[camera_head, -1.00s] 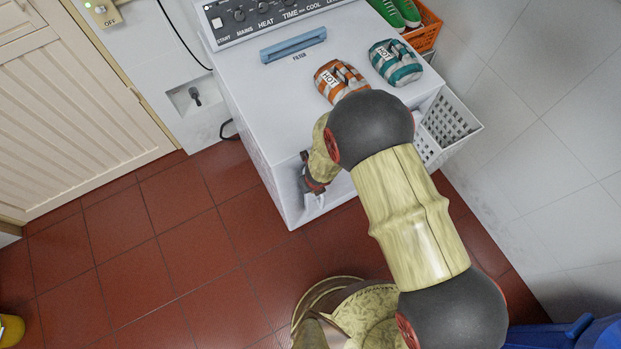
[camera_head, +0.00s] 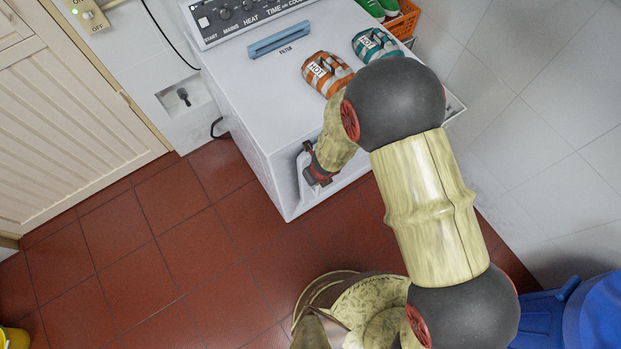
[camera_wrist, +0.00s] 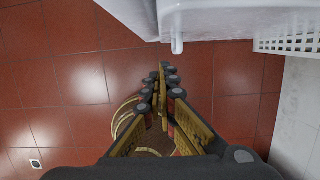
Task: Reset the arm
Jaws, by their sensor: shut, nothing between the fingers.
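My arm, with pale sleeves and dark round joints, reaches over the right side of the white machine in the head view. My gripper (camera_wrist: 165,72) is shut and empty in the wrist view, its fingers meeting over the red tiled floor. In the head view the hand end of the arm is beside the machine's front face, and the fingertips are hard to make out. The white machine (camera_head: 225,85) also shows in the wrist view (camera_wrist: 230,18), with a white peg-like part (camera_wrist: 178,42) hanging from it just beyond the fingers.
An orange mitt (camera_head: 326,74) and a teal mitt (camera_head: 376,45), both striped, lie on the machine top. An orange basket (camera_head: 404,22) with green shoes stands behind. A white basket (camera_wrist: 288,38) is at right in the wrist view. A blue object (camera_head: 595,315) is lower right; tiled floor (camera_head: 130,250) is clear at left.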

